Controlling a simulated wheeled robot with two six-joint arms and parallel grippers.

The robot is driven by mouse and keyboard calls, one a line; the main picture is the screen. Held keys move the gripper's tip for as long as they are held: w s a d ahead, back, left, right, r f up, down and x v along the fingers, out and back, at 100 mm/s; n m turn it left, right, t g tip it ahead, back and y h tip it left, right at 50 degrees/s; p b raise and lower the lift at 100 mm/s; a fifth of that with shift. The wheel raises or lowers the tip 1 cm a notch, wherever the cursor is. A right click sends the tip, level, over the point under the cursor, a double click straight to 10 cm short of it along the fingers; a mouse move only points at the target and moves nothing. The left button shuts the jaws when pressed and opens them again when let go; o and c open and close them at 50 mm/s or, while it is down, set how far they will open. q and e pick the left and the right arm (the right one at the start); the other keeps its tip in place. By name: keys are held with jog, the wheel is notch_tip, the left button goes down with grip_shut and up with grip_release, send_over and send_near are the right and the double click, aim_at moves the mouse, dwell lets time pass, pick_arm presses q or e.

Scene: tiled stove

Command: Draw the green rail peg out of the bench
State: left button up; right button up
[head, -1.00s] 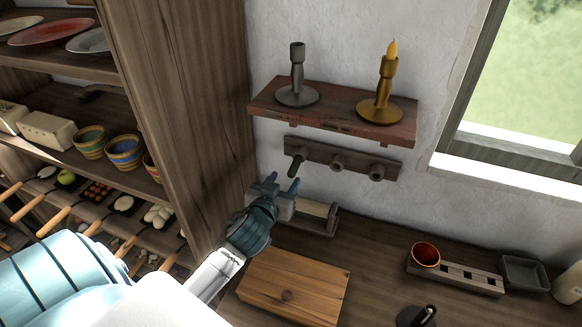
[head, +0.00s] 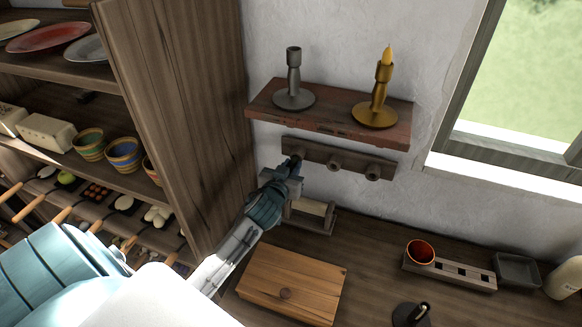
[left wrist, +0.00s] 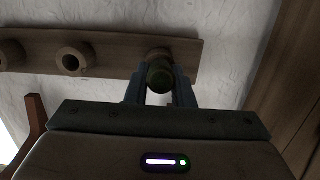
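The green rail peg (left wrist: 160,76) sits in the end hole of a wooden rail (head: 338,160) mounted on the wall. In the head view my gripper hides most of the peg. My left gripper (head: 294,166) is up at the rail's left end. In the left wrist view its two fingers (left wrist: 160,88) stand close on both sides of the peg, with no clear gap, and appear shut on it. The peg's far end is inside the hole. My right gripper is not in view.
A shelf (head: 330,118) with a grey candlestick (head: 294,82) and a brass candlestick (head: 377,95) hangs just above the rail. A tall cabinet side (head: 180,110) stands close on the left. A wooden box (head: 291,280) and a slotted block (head: 450,273) are on the bench below.

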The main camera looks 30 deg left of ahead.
pick_arm(q)
grip_shut()
jog(key=shift+f+v, duration=0.2)
jog(key=shift+v, duration=1.1)
jog(key=shift+f+v, duration=0.2)
jog(key=shift+v, duration=1.1)
jog(key=shift+f+v, duration=0.15)
jog(key=shift+v, duration=0.85)
jog(key=shift+f+v, duration=0.15)
jog(key=shift+v, duration=0.9)
